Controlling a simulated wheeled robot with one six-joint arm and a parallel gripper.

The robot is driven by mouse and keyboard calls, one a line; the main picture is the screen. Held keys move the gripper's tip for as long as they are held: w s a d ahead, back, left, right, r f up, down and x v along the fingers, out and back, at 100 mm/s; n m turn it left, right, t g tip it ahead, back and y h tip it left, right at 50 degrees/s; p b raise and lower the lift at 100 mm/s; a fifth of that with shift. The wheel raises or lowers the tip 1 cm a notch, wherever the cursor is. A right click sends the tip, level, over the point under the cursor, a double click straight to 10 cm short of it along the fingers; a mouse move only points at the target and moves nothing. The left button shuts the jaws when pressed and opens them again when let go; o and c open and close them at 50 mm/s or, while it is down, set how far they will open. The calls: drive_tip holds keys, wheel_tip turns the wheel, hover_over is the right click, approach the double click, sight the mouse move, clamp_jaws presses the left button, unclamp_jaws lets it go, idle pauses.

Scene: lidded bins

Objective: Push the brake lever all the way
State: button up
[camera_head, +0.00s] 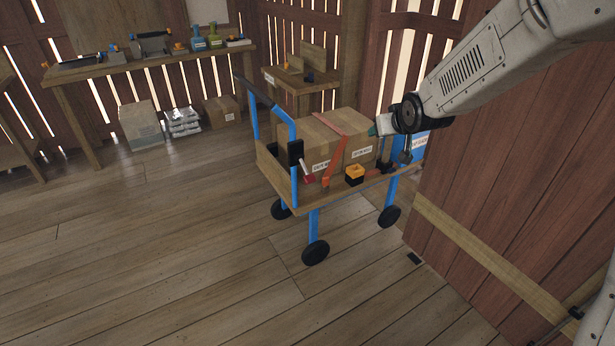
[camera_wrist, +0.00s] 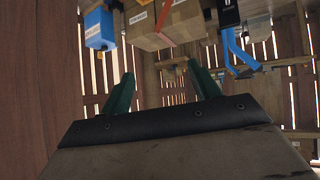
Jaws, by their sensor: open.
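The brake lever (camera_head: 308,172) has a pale shaft and a red tip. It sticks out of a black housing (camera_head: 296,153) on the blue post at the left end of a cart. The lever points down and to the right. A black block that looks like the housing shows at the top of the wrist view (camera_wrist: 228,12); I cannot make out the lever there. My gripper (camera_wrist: 163,88) has two green fingers, spread apart with nothing between them. In the head view my gripper (camera_head: 374,131) is at the cart's right end, well apart from the lever.
The wheeled cart (camera_head: 270,168) carries cardboard boxes (camera_head: 310,138) with an orange strap and a yellow-and-black item (camera_head: 354,174). A blue box (camera_head: 419,145) is at its right end. A reddish wooden wall (camera_head: 510,160) stands close on the right. The floor at left is clear.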

drive_tip(key=w+a+f+n+t+y, duration=0.1)
drive_tip(key=w+a+f+y, duration=0.1)
drive_tip(key=w+a+f, duration=0.4)
drive_tip(key=n+t+y, duration=0.3)
drive_tip(key=t+y, duration=0.1)
drive_tip(key=y, duration=0.2)
approach(309, 177)
drive_tip(key=x, duration=0.4)
drive_tip(key=shift+w+d+f, duration=0.2)
drive_tip(key=shift+w+f, duration=0.05)
drive_tip(key=shift+w, duration=0.05)
drive_tip(key=shift+a+f, duration=0.15)
drive_tip(key=shift+a, duration=0.05)
drive_tip(key=x, duration=0.7)
drive_tip(key=shift+w+a, duration=0.15)
drive_tip(key=shift+w, duration=0.1)
drive_tip(key=c, duration=1)
